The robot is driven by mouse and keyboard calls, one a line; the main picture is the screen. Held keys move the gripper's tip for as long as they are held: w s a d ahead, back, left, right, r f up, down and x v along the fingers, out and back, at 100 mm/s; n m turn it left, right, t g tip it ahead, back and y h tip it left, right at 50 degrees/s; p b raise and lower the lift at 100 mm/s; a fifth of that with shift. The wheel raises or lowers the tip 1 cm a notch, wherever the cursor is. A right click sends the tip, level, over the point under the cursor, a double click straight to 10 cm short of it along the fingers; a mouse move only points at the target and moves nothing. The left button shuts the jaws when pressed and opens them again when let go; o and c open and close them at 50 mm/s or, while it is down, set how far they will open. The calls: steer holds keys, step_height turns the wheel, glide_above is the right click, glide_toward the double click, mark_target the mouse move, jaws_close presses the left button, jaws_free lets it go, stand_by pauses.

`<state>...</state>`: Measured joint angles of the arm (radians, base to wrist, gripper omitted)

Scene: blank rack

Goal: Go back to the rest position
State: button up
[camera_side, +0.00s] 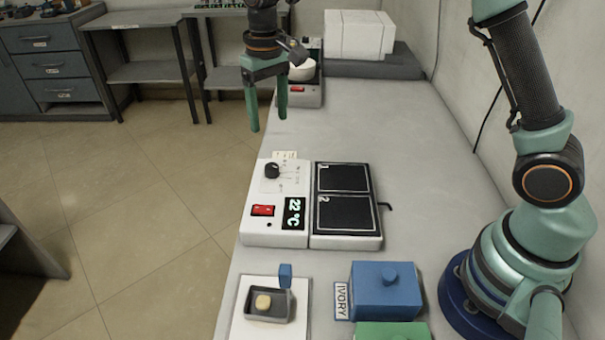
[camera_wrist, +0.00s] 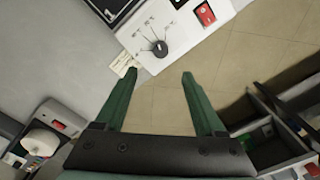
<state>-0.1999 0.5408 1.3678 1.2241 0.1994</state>
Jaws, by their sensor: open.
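My gripper (camera_side: 269,115) hangs in the air at the upper middle of the side view, pointing down near the bench's left edge. Its two green fingers are apart with nothing between them. In the wrist view the fingers (camera_wrist: 158,75) are spread, with bare floor and the corner of a white control unit beyond them. The gripper is behind and above the hot plate unit (camera_side: 272,238), apart from it. The unit has a black knob, a red switch, a 22 °C display and two dark plates marked 1 and 2, both empty.
A dark tray (camera_side: 268,304) with a yellowish round piece sits on a white pad at the front. A blue lidded box (camera_side: 386,291) by an IVORY label and a green box (camera_side: 393,331) are to its right. A device with a white bowl (camera_side: 302,71) stands behind. The bench middle is clear.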

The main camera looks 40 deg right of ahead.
steer(key=s+d+r+t, duration=0.2)
steer(key=s+d, duration=0.3)
steer(key=s, duration=0.4)
steer(key=s+d+r+t, duration=0.3)
steer(key=s+d+r, duration=0.1)
steer(key=s, duration=0.6)
steer(key=shift+s+d+r+t, duration=0.15)
steer(key=shift+d+r+t, duration=0.15)
steer(key=shift+d+r, duration=0.1)
